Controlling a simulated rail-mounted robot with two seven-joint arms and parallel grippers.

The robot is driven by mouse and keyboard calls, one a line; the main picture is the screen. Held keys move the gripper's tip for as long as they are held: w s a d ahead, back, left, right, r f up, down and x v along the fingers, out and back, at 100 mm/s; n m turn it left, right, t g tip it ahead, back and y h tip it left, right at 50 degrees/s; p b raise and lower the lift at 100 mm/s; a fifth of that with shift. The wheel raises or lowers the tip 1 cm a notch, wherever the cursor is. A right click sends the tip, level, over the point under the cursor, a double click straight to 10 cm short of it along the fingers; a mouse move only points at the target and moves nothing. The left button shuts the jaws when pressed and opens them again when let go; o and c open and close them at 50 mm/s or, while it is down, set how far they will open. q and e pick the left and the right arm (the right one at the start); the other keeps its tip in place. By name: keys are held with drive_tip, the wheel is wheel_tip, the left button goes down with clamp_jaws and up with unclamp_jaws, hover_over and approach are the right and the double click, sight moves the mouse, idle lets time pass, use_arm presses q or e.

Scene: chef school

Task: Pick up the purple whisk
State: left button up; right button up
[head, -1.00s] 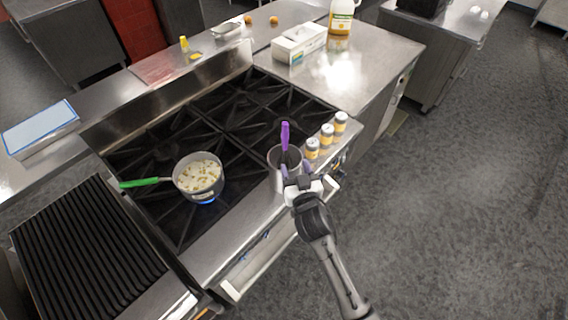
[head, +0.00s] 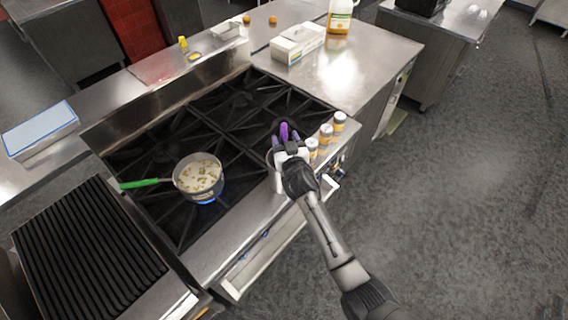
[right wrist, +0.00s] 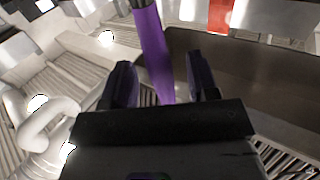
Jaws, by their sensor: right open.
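The purple whisk (head: 284,131) stands upright in a metal container (head: 271,159) at the stove's front right edge. Only its purple handle shows in the head view; the rest is hidden by the container and my gripper. My right gripper (head: 284,136) is open at the handle, above the container. In the right wrist view the purple handle (right wrist: 154,52) rises between and just beyond the two fingers (right wrist: 160,88), with a gap on each side. My left gripper is not in view.
Several spice jars (head: 326,134) stand just right of the container. A pot (head: 199,178) of food with a green handle sits over a blue flame to the left. A white box (head: 299,43) and a jug (head: 340,16) are on the back counter.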

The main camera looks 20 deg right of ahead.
drive_tip(key=shift+w, duration=0.55)
drive_tip(key=c, duration=1)
